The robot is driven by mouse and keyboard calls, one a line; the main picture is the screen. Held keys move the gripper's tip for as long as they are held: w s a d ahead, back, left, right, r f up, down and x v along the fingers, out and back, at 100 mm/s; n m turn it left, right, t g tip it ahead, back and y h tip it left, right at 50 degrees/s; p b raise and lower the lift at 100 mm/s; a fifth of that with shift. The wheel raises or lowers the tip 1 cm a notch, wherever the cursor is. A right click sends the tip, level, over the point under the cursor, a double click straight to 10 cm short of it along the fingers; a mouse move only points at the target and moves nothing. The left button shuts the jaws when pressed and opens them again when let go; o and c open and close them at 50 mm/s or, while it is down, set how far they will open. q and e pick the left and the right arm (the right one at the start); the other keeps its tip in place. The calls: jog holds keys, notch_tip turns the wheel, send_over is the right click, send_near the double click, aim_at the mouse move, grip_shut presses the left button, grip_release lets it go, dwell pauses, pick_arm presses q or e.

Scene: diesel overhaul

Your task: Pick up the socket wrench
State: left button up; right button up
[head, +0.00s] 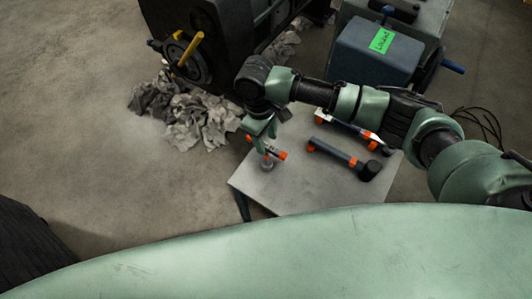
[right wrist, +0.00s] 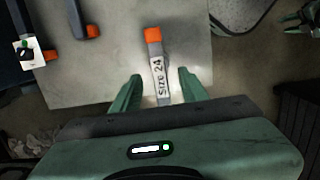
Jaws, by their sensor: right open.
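The socket wrench appears to be the tool with orange ends (head: 281,155) near the left side of the grey table. A grey round part shows below its bar. In the right wrist view its grey bar (right wrist: 158,70) bears a "Size 24" label and an orange end. My right gripper (head: 262,141) is just above it, pointing down. In the right wrist view the open fingers of this gripper (right wrist: 160,78) stand on both sides of the bar, with gaps visible. The near part of the bar is hidden by the gripper body.
The grey table (head: 305,195) also carries a blue-handled tool (head: 335,153) with a black head and another orange-ended tool (head: 345,126). A blue box (head: 362,55) with a green label is behind. Crumpled grey cloths (head: 190,118) lie on the floor by a dark machine (head: 200,30).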

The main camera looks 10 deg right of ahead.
aim_at(266, 145)
notch_tip(266, 145, down, 4)
jog(key=shift+r+p, duration=0.1)
jog(key=shift+p, duration=0.3)
jog(key=shift+d+f, duration=0.1)
jog(key=shift+f, duration=0.45)
jog(key=c, duration=0.9)
pick_arm(q)
jog(key=shift+s+d+r, duration=0.15)
jog(key=shift+s+r, duration=0.05)
jog(key=shift+r, duration=0.25)
pick_arm(e)
grip_shut()
pick_arm(q)
jog(key=shift+w, duration=0.1)
